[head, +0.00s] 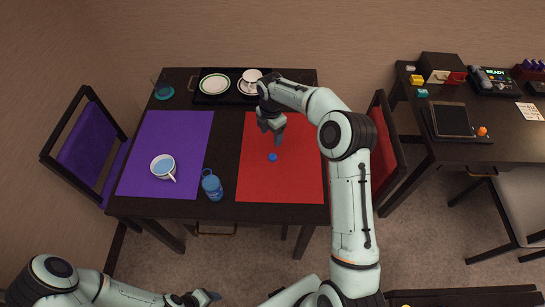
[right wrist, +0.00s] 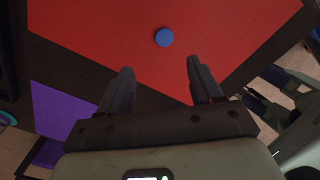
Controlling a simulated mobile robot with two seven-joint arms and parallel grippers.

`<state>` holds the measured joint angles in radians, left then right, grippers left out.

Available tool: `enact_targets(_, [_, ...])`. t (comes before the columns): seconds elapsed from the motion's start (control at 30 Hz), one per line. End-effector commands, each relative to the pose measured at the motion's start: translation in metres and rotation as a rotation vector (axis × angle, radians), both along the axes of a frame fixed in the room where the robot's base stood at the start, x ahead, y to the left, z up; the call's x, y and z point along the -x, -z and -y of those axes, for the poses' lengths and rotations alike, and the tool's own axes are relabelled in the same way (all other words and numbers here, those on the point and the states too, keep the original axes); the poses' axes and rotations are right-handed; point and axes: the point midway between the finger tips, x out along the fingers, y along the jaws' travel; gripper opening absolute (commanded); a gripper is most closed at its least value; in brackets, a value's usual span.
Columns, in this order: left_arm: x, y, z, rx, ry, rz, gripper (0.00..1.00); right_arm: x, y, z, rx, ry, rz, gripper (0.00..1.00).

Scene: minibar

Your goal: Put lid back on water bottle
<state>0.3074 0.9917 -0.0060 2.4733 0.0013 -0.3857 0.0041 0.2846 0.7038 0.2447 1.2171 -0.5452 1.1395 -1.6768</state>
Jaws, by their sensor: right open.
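The blue lid (head: 273,157) lies flat on the red placemat (head: 290,184). In the right wrist view the lid (right wrist: 164,37) shows as a blue disc just beyond the fingertips. The blue water bottle (head: 212,186) stands on the dark table between the purple and red mats. My right gripper (head: 274,136) is above the red mat, close to the lid. Its fingers (right wrist: 158,72) are apart with nothing between them. My left gripper (head: 205,297) is low at the bottom edge of the head view, away from the table; its finger opening is too small to tell.
A white cup (head: 164,166) stands on the purple placemat (head: 140,185). A dark tray (head: 233,99) at the back holds a plate (head: 214,84) and a cup with saucer (head: 250,79). A glass (head: 162,90) stands back left. Chairs flank the table. The red mat around the lid is clear.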

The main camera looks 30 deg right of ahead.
Motion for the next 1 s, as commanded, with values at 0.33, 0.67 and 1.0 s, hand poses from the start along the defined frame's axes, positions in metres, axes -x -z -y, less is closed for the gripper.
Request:
enact_targets(0.33, [0.006, 0.006, 0.0, 0.0, 0.0, -0.007, 0.57, 0.002, 0.061, 0.0, 0.0, 0.001, -0.003, 0.65])
enact_targets(0.67, [0.006, 0.006, 0.0, 0.0, 0.0, -0.006, 0.57, 0.001, 0.065, 0.001, 0.0, 0.001, -0.001, 0.65])
enact_targets(1.0, [0.007, 0.008, 0.0, 0.0, 0.0, -0.008, 0.57, 0.01, 0.101, 0.003, -0.001, 0.0, -0.004, 0.65])
